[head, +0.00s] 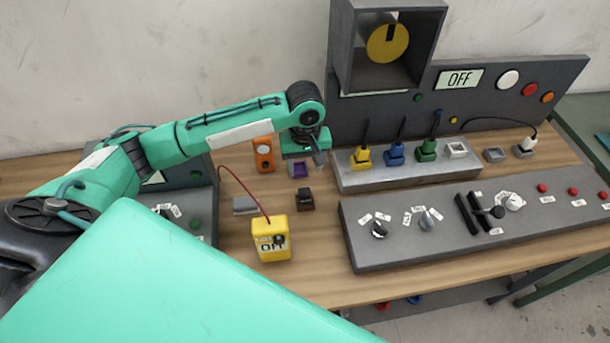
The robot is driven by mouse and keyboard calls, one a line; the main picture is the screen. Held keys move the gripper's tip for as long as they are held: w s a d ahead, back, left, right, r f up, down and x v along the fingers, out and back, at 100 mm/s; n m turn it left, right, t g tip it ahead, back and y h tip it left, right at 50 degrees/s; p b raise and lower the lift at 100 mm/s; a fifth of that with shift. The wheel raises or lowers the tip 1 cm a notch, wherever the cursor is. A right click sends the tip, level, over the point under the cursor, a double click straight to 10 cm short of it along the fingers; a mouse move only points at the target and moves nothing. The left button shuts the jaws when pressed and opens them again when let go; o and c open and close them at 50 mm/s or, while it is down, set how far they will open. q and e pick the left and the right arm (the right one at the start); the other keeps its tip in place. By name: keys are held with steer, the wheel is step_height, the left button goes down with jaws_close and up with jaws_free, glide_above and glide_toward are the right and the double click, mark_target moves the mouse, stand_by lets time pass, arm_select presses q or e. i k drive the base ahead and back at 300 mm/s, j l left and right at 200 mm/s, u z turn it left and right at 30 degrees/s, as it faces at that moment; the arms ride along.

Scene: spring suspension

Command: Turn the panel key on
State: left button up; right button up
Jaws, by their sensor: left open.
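The dark grey upright panel (465,98) stands at the back right, with a sign (459,79) reading OFF. A deep open box (350,50) at its left end holds a round yellow dial (387,44) with a black bar at its top. I cannot tell for sure that this dial is the panel key. My left arm reaches in from the left, and my left gripper (309,158) points down over the table, left of the panel and below the box, apart from the dial. It is open and seems empty; its fingertips are small here. My right gripper is not in view.
A grey block (405,176) with yellow, blue and green plugs stands before the panel. A sloped console (400,250) with knobs and red buttons lies in front. A yellow box (271,240) reading OFF, with a red cable, and an orange device (263,153) stand left.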

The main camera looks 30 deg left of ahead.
mark_target(379, 231)
steer(key=k+l, duration=1.2)
steer(key=l, duration=0.15)
